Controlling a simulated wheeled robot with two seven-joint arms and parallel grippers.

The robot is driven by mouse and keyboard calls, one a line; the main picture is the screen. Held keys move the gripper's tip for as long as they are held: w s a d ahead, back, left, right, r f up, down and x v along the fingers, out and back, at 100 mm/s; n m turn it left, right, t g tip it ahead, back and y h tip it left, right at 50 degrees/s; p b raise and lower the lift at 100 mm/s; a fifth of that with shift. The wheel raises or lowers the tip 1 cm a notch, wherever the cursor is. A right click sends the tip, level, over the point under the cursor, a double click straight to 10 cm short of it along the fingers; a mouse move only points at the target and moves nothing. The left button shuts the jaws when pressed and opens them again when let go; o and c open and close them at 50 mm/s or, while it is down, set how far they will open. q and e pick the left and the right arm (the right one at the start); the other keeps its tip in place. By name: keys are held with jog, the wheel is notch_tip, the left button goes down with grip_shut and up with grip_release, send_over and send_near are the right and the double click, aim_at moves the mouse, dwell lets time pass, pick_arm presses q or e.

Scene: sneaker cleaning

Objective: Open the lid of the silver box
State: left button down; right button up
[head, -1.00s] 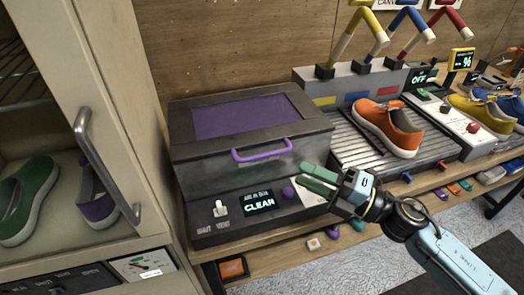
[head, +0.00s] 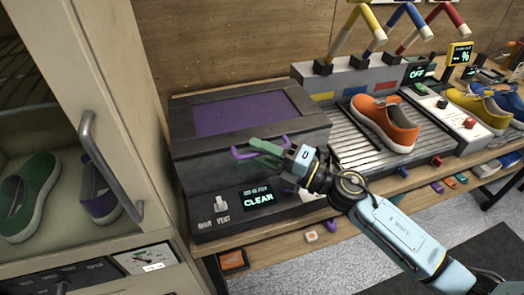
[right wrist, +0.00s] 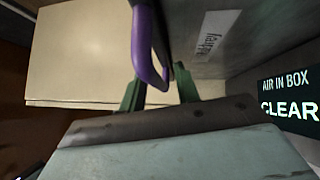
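The silver-grey box (head: 205,170) stands at the centre left in the head view. Its lid, with a dark rim and a purple panel (head: 245,115), is down. A purple handle (head: 240,154) is on the box's front, partly hidden by my right gripper (head: 256,146). In the right wrist view the handle (right wrist: 143,45) reaches between the two green fingers of the right gripper (right wrist: 159,82). The fingers are apart, with gaps beside the handle, so the gripper is open around it. My left gripper is not in view.
A display (head: 258,198) on the box base reads CLEAR, beside a white switch (head: 221,204). A beige cabinet (head: 130,120) with a metal handle stands close on the left. An orange sneaker (head: 385,125) sits on a ribbed rack (head: 345,140) to the right.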

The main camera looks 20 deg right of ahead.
grip_shut()
